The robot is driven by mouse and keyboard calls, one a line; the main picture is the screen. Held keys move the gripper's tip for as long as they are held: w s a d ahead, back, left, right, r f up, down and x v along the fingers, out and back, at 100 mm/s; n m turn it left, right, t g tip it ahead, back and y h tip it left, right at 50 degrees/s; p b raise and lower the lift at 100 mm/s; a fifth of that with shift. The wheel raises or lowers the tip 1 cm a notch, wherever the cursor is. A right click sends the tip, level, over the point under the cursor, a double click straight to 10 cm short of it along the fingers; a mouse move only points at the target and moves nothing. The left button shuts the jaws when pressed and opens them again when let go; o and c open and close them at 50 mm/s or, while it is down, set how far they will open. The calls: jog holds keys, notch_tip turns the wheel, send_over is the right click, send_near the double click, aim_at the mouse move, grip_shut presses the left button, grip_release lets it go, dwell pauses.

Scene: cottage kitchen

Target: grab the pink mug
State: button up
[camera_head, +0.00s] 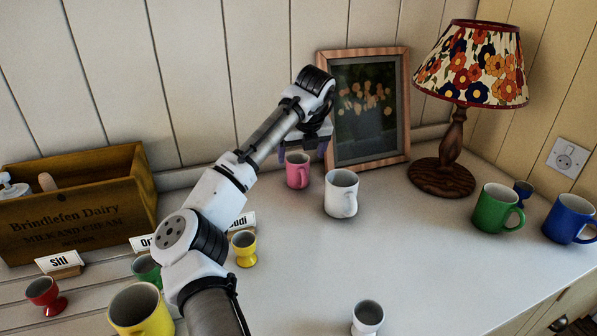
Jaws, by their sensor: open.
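The pink mug (298,171) stands upright near the back of the counter, in front of the left side of a framed picture. My gripper (303,150) is open right above and around the top of the pink mug, with its fingers pointing down. Part of the mug's rim is close to the fingers; I cannot tell whether they touch it. A white mug (341,197) stands just to the right and in front of the pink mug.
The framed picture (368,148) leans on the wall behind. A lamp (443,178), green mug (493,212) and blue mug (568,221) stand right. A wooden crate (75,225), yellow mug (138,312) and egg cups, including a yellow one (244,250), are left. The centre-right counter is clear.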

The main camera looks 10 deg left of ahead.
aim_at(299, 166)
jog(key=shift+p+x, duration=1)
jog(key=shift+x, duration=2.45)
jog(key=shift+w+r, duration=0.1)
jog(key=shift+w, duration=0.05)
jog(key=c, duration=1.2)
